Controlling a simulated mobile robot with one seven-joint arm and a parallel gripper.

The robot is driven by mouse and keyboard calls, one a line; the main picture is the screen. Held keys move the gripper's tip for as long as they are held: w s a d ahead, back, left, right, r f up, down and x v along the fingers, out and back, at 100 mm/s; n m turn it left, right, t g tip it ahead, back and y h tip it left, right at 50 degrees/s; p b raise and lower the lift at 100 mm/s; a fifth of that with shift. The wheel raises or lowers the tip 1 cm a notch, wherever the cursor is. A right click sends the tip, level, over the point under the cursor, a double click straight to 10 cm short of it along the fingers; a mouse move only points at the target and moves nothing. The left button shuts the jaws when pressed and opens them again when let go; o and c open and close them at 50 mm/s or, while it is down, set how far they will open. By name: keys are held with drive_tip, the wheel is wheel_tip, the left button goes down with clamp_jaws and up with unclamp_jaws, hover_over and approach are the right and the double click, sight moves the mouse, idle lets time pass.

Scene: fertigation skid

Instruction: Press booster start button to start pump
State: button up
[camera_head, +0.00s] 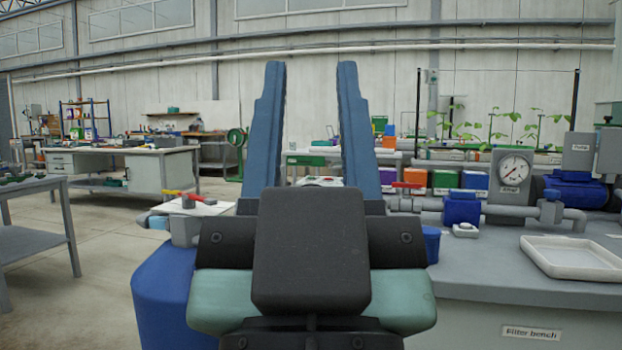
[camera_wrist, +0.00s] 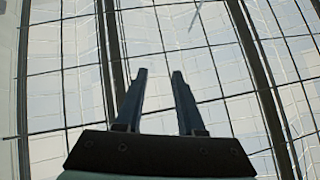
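My gripper (camera_head: 312,68) stands upright in the middle of the head view, its two blue fingers apart with nothing between them. It also shows in the wrist view (camera_wrist: 158,72), open against a glazed roof. A blue pump motor (camera_head: 580,192) with a grey box above it stands at the right of the filter bench. A small pale box (camera_head: 465,230) with a round top sits on that bench; I cannot tell if it is the start button. A small pale thing with red and green parts (camera_head: 320,181) shows behind my gripper, mostly hidden. No readable start button label shows.
The filter bench (camera_head: 470,280) fills the lower right, with a white tray (camera_head: 575,258), a dial gauge (camera_head: 514,169) and grey pipes with blue valves. A red-handled valve (camera_head: 190,199) is close left of my gripper. Open floor (camera_head: 110,250) lies to the left.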

clamp_jaws()
idle(1.4)
